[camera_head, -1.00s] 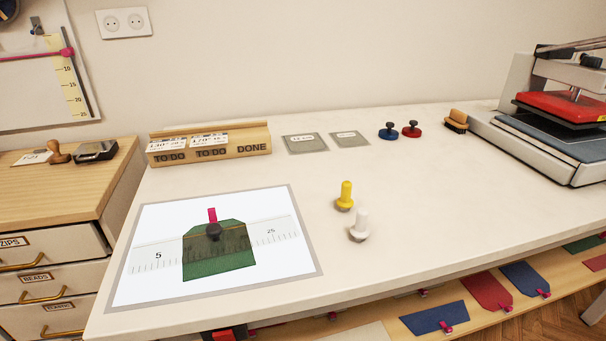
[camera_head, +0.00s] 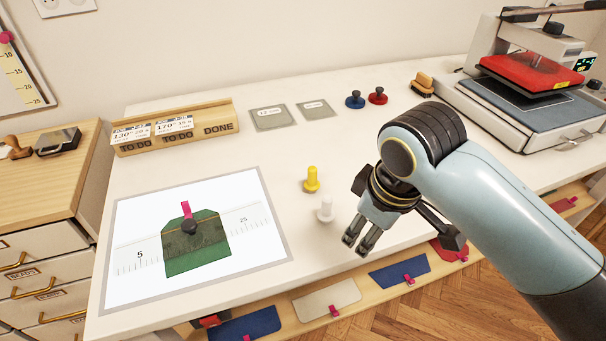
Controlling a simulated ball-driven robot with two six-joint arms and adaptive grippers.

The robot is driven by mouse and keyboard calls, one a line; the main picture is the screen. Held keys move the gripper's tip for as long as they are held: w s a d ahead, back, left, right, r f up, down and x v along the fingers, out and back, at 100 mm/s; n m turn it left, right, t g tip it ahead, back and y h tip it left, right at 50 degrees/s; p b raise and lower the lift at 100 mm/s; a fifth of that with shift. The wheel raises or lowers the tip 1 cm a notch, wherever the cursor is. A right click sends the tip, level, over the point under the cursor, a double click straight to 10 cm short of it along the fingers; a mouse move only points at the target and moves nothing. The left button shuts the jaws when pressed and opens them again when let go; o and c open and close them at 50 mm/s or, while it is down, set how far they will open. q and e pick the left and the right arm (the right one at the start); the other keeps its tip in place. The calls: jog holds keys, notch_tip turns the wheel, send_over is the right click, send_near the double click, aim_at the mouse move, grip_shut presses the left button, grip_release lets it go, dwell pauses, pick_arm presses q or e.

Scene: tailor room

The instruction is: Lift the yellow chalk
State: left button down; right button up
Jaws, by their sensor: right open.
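The yellow chalk (camera_head: 312,179) stands upright on the white table, a short peg on a wider round base. The white chalk (camera_head: 326,209) of the same shape stands just in front of it, to the right. My right gripper (camera_head: 358,244) hangs over the table's front edge area, to the right of and nearer than both chalks. My left gripper is not in view.
A lit measuring board (camera_head: 276,228) with a green fabric piece lies to the left. A wooden card holder (camera_head: 178,143), two grey plates, a blue knob (camera_head: 355,100) and a red knob (camera_head: 377,96) stand behind. A heat press (camera_head: 530,100) fills the back right.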

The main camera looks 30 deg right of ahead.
aim_at(312, 169)
jog(key=w+n, duration=0.1)
jog(key=w, duration=0.2)
jog(key=w+r+n, duration=0.1)
jog(key=w, duration=0.2)
jog(key=w+d+n+g, duration=0.1)
jog(key=w, duration=0.2)
jog(key=shift+w+d+r, duration=0.1)
jog(key=shift+w+r, duration=0.1)
jog(key=shift+w, duration=0.05)
jog(key=w+r+n, duration=0.1)
jog(key=w, duration=0.2)
jog(key=w+r+n+g, duration=0.1)
jog(key=w+r, duration=0.1)
jog(key=w, duration=0.1)
jog(key=w+d+r+n, duration=0.1)
jog(key=w, duration=0.2)
jog(key=shift+w+d+r+n+y+p, duration=0.1)
jog(key=shift+w+r+n+y+p, duration=0.15)
jog(key=shift+r+n+y+p, duration=0.15)
notch_tip(312, 169, down, 5)
jog(key=shift+f, duration=0.1)
jog(key=f, duration=0.5)
jog(key=shift+s+f+p, duration=0.15)
jog(key=shift+s+p, duration=0.05)
jog(key=shift+p, duration=0.2)
jog(key=shift+s+a, duration=0.1)
jog(key=shift+a, duration=0.1)
grip_shut()
